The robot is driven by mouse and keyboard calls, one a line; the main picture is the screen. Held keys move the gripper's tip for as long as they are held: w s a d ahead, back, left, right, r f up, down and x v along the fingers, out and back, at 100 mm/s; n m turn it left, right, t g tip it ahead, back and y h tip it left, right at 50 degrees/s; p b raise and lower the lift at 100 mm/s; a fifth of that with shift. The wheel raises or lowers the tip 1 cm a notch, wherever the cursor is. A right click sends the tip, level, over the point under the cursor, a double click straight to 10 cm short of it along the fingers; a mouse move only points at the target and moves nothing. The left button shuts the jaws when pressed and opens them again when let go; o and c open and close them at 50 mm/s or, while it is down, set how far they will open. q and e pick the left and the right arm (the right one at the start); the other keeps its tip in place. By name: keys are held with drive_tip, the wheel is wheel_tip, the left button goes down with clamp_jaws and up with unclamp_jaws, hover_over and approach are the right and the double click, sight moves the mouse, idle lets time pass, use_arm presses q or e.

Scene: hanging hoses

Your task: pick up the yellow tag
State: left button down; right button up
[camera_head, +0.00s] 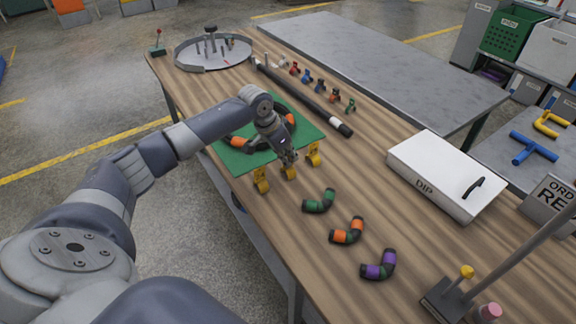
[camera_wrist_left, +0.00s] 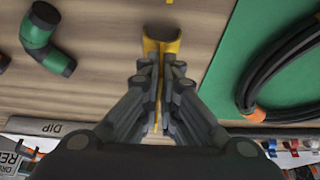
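Several small yellow pieces stand in a row along the wooden table's near-left edge: a left one (camera_head: 262,181), a middle one (camera_head: 289,173) and a right one (camera_head: 313,154). My left gripper (camera_head: 289,160) points down at the middle one. In the left wrist view my left gripper (camera_wrist_left: 160,68) has its fingertips close together, one on each side of a yellow piece (camera_wrist_left: 162,32). A thin yellow strip shows between the fingers. I cannot tell whether the fingers press on it. My right gripper is not in view.
A green mat (camera_head: 235,160) with a black, orange-banded hose lies behind the gripper. Green (camera_head: 319,201), orange (camera_head: 347,231) and purple (camera_head: 379,265) banded elbows lie to the right. A white DIP box (camera_head: 420,165) stands farther right, and a black bar (camera_head: 305,97) lies behind.

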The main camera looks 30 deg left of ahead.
use_arm(q)
drive_tip(key=shift+r, duration=0.1)
drive_tip(key=shift+r, duration=0.55)
wheel_tip(320, 180, up, 2)
drive_tip(key=shift+r+b, duration=0.2)
drive_tip(key=shift+b, duration=0.25)
drive_tip(key=s+d+b, duration=0.1)
drive_tip(key=s+d, duration=0.2)
drive_tip(key=s, duration=0.4)
drive_tip(key=s+d+r+b, duration=0.1)
drive_tip(key=s+d, duration=0.2)
drive_tip(key=s, duration=0.4)
drive_tip(key=shift+s+d+r, duration=0.15)
drive_tip(key=shift+s+d, duration=0.1)
drive_tip(key=shift+d, duration=0.05)
drive_tip(key=shift+d, duration=0.1)
